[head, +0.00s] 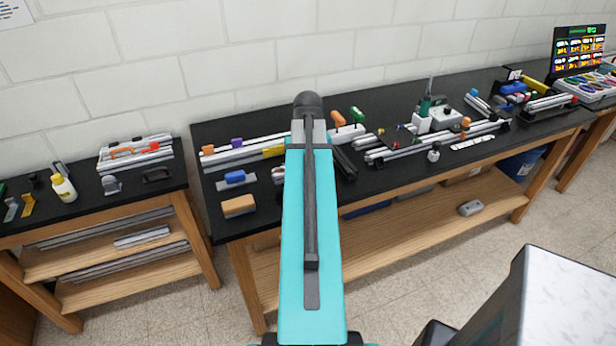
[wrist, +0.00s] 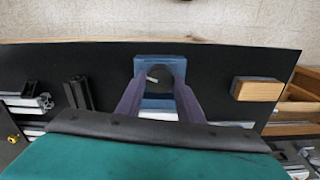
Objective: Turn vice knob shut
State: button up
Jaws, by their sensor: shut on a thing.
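In the wrist view a blue vice (wrist: 160,60) lies on the black bench top, with a round dark knob (wrist: 166,74) at its middle that bears a small pale mark. My gripper (wrist: 160,88) has its two purplish fingers on either side of the knob, shut on it. The far ends of the fingers merge with the blue body, so the exact contact is hard to see. In the head view my turquoise arm covers the vice and the gripper.
A wooden block (wrist: 257,88) lies to the right of the vice in the wrist view; it also shows in the head view (head: 238,206). Dark bars (wrist: 77,92) lie to the left. Aluminium profiles (head: 235,155) and a green-handled tool (head: 425,106) stand on the bench (head: 385,181).

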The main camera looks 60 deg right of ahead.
jog(key=o, duration=1.1)
jog(key=shift+c, duration=0.2)
jog(key=shift+r, duration=0.1)
notch_tip(320, 180, up, 7)
jog(key=p, duration=0.5)
notch_tip(320, 180, up, 7)
jog(key=p, duration=0.1)
jog(key=shift+f+p, duration=0.2)
jog(key=shift+p, duration=0.2)
